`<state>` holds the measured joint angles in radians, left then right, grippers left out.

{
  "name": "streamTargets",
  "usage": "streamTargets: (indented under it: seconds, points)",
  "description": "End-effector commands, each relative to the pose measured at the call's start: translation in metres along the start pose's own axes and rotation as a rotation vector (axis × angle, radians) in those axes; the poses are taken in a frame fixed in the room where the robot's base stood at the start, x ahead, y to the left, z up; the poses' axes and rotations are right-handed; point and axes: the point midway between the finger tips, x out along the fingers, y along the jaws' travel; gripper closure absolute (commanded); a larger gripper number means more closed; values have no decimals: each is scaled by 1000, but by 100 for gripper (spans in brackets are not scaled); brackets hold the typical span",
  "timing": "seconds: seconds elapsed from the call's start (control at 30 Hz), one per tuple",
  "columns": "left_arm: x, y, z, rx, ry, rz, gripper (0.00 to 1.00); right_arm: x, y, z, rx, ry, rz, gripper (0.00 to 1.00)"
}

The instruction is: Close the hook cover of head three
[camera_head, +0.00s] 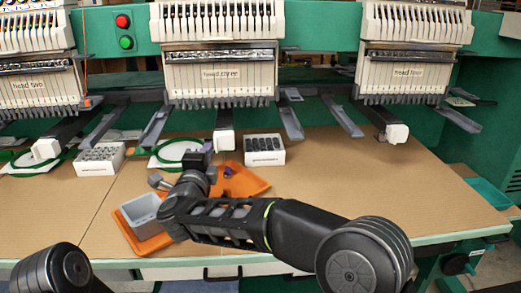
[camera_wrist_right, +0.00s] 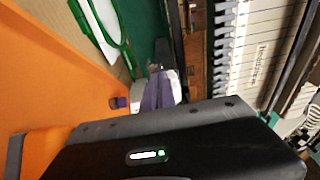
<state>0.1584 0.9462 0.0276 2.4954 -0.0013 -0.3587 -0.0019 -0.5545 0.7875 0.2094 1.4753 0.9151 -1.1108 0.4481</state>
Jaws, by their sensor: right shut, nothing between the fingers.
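Head three (camera_head: 220,75) is the middle stitching head in the head view, with its name label on the front. The white end of the lower arm (camera_head: 223,139) stands below its needles. I cannot make out the hook cover or whether it is open. My right gripper (camera_head: 199,158) is shut and empty, just left of and in front of that white end, above the orange tray's back edge. In the right wrist view, a white and purple-grey shape (camera_wrist_right: 162,90) shows past my dark gripper body; I cannot tell what it is. My left gripper is out of view.
A white box of dark spools (camera_head: 264,150) stands at right. A green hoop (camera_head: 176,152) lies at left. The right table is clear.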

Motion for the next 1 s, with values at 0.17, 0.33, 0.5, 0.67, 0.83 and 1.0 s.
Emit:
streamTargets:
  seconds: [0.17, 0.33, 0.5, 0.67, 0.83, 1.0]
  points:
    - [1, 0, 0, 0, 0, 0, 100, -12, -1, 1, 0, -2, 0, 100]
    - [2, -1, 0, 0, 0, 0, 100, -39, 0, 1, 0, -3, 0, 100]
    - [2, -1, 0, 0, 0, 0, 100, -66, 0, 1, 0, -2, 0, 100]
    - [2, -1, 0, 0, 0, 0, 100, -77, 0, 0, 0, 0, 0, 100]
    - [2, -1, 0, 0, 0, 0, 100, -78, 0, 0, 0, 0, 0, 100]
    - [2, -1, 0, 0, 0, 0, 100, -78, 0, 0, 0, 0, 0, 100]
